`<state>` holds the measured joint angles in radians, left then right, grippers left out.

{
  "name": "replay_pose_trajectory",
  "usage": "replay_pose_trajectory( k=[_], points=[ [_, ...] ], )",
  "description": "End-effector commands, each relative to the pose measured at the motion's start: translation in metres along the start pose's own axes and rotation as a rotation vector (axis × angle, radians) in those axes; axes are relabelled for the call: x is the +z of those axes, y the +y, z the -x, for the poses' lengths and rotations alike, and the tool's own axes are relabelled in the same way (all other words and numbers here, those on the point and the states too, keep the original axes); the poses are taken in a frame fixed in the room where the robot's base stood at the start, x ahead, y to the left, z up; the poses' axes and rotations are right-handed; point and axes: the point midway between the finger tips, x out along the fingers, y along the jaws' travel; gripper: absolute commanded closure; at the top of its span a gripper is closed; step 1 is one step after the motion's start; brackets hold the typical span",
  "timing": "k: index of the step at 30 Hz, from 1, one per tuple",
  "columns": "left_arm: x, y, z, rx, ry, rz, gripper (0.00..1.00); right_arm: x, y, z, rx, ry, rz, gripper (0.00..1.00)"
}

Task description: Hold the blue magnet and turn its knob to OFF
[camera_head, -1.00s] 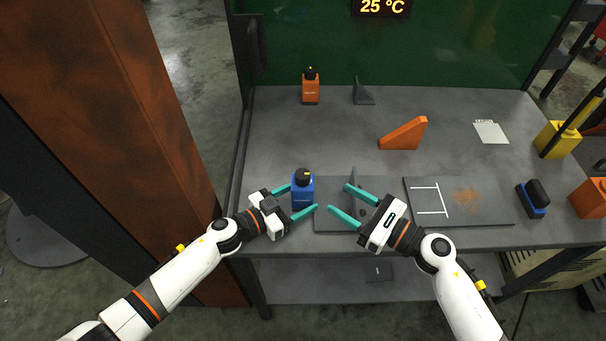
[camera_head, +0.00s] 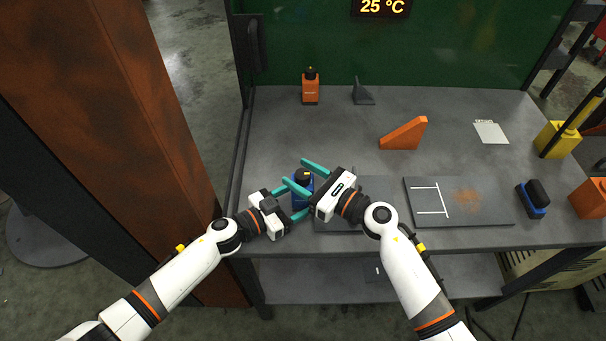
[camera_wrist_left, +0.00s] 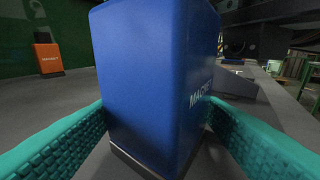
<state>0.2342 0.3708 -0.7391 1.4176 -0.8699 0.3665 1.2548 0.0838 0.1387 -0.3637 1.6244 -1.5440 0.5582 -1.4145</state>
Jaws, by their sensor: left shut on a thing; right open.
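The blue magnet (camera_head: 296,202) stands upright near the front left of the table, partly hidden by my right gripper. It fills the middle of the left wrist view (camera_wrist_left: 150,80), between the teal fingers. Its black knob (camera_head: 303,175) with a yellow-orange mark is on top. My left gripper (camera_head: 291,203) is shut on the magnet's body from the left front. My right gripper (camera_head: 301,175) is open, with its teal fingers on either side of the knob as seen from the head. I cannot tell whether they touch the knob.
An orange magnet (camera_head: 310,90) stands at the back left, near a grey bracket (camera_head: 362,93). An orange wedge (camera_head: 404,134) lies mid-table. A marked dark plate (camera_head: 480,213) and a blue-black brush (camera_head: 534,199) are at the right. The table (camera_head: 300,136) behind the blue magnet is clear.

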Motion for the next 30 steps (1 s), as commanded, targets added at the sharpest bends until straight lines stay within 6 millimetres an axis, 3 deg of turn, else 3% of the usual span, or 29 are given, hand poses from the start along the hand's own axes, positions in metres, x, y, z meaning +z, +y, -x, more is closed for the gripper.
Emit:
replay_pose_trajectory(
  k=[3, 11, 20, 30],
  points=[
    [-0.0017, -0.0013, 0.0003, -0.002, 0.002, 0.003, 0.73, 0.0001, 0.0001, 0.0002, 0.0, 0.0, 0.0, 0.5],
    [-0.0017, -0.0013, 0.0003, -0.002, 0.003, 0.003, 0.73, 0.0002, 0.0003, 0.0005, 0.0, 0.0, 0.0, 0.92],
    [-0.0018, -0.0013, 0.0004, -0.002, 0.003, 0.003, 0.73, 0.0008, 0.0011, 0.0001, -0.04, -0.003, 0.002, 0.92],
    [-0.0017, -0.0015, 0.0004, -0.002, 0.002, 0.003, 0.73, 0.0006, 0.0026, -0.0003, -0.263, -0.004, 0.004, 0.92]
  ],
)
